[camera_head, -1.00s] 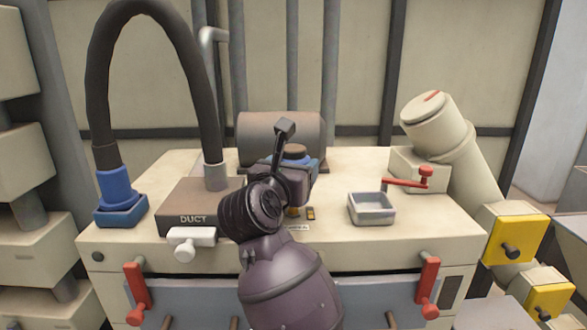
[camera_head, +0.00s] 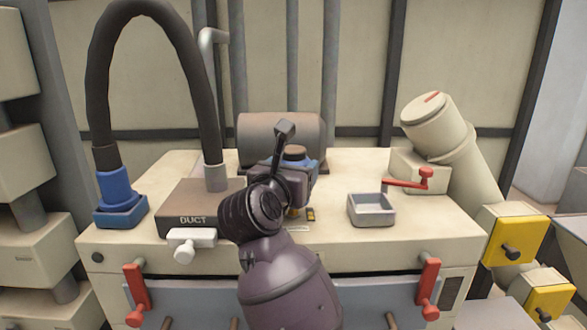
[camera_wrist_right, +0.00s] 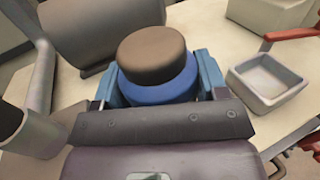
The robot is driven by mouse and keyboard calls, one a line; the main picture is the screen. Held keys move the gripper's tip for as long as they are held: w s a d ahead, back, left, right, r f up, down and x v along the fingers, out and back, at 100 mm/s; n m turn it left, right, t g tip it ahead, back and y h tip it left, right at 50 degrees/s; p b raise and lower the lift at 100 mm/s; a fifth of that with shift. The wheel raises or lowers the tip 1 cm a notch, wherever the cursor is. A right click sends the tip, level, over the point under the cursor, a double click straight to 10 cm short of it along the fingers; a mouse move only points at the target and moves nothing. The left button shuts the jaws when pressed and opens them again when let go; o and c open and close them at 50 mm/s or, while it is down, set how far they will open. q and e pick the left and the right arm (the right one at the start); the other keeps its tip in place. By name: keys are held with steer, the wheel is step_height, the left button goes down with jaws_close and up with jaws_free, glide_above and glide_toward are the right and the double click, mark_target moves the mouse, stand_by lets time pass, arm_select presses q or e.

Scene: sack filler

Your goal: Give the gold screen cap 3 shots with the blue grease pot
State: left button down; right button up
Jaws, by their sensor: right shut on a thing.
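My right gripper (camera_head: 297,166) is over the middle of the cream machine top, shut on the blue grease pot. In the right wrist view the pot (camera_wrist_right: 158,92) shows a blue body with a wide brown top, between the blue fingers. Its brown top (camera_head: 294,152) also shows in the head view. A small gold piece (camera_head: 294,213), which looks like the gold screen cap, shows just below the gripper. My wrist hides most of it, and I cannot tell whether the pot touches it. My left gripper is not in view.
A grey open tray (camera_head: 371,209) and a red crank (camera_head: 407,183) stand to the right. The brown DUCT block (camera_head: 190,217) with its black hose (camera_head: 207,110) stands left. A brown cylinder (camera_head: 283,130) lies behind. A small yellow-and-black piece (camera_head: 311,214) is beside the gold one.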

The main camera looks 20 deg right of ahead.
mark_target(292, 148)
steer(key=shift+f+b, duration=0.45)
steer(key=shift+f, duration=0.25)
stand_by(0.6)
steer(key=shift+r, duration=0.1)
steer(key=shift+r+p, duration=0.7)
steer(key=shift+r, duration=0.15)
steer(key=shift+r+p, duration=1.15)
steer(key=shift+r, duration=0.25)
steer(key=shift+a+r+p, duration=0.1)
steer(key=shift+r+p, duration=0.5)
steer(key=shift+r, duration=0.6)
